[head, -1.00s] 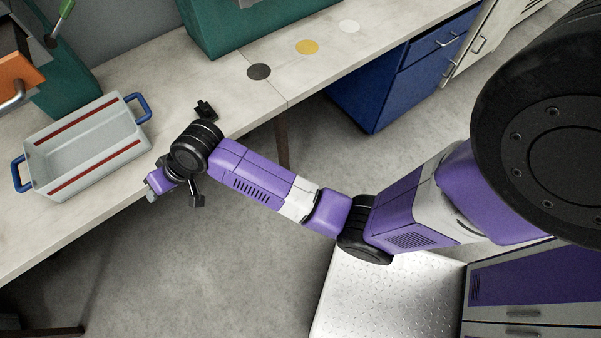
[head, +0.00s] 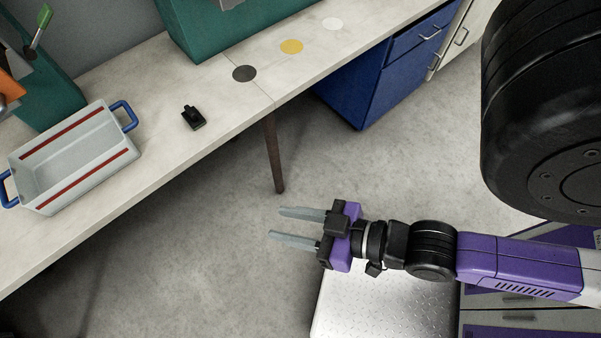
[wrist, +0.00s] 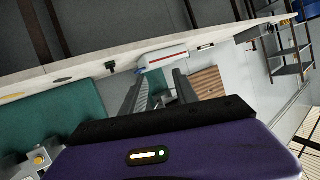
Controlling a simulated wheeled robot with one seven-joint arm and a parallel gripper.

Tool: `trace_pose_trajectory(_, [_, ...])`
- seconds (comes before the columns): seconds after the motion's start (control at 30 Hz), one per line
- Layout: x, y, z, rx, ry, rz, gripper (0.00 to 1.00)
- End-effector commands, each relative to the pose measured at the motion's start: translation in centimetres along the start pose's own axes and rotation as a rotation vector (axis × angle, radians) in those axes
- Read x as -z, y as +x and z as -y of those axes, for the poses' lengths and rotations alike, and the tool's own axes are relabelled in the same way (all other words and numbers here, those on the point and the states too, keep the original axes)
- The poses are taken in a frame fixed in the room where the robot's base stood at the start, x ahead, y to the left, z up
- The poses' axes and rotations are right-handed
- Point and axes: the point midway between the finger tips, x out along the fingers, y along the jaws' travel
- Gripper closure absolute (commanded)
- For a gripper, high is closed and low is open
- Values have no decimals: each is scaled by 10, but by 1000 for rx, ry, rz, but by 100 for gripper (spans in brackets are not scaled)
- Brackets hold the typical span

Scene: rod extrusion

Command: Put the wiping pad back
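A small black block with a raised part (head: 193,117), which looks like the wiping pad, lies on the pale bench top, right of the grey bin. It also shows as a small dark shape in the wrist view (wrist: 110,67). My gripper (head: 277,224) is out in front of the bench, over the floor and clear of the bench edge. Its two grey fingers are apart with nothing between them. The fingers also show spread in the wrist view (wrist: 162,88). The gripper is well apart from the black block.
A grey bin (head: 118,162) with blue handles and red stripes stands on the bench (head: 178,76). Dark (head: 244,74), yellow (head: 291,47) and white (head: 332,24) discs mark the bench top. A teal box (head: 190,30) stands behind. A brown bench leg (head: 273,155) is near my gripper.

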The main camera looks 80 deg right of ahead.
Motion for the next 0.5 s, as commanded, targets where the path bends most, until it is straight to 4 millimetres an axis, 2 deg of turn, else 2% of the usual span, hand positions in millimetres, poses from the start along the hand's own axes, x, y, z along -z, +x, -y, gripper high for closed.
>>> trace_pose_trajectory(0.03, [9,-16,-3,8,-39,-13,64])
trace_pose_trajectory(0.1, [22,-30,-6,16,-86,-38,64])
trace_pose_trajectory(0.2, [34,-44,-7,27,-130,-63,64])
trace_pose_trajectory(0.5, [41,-49,-8,33,-151,-79,64])
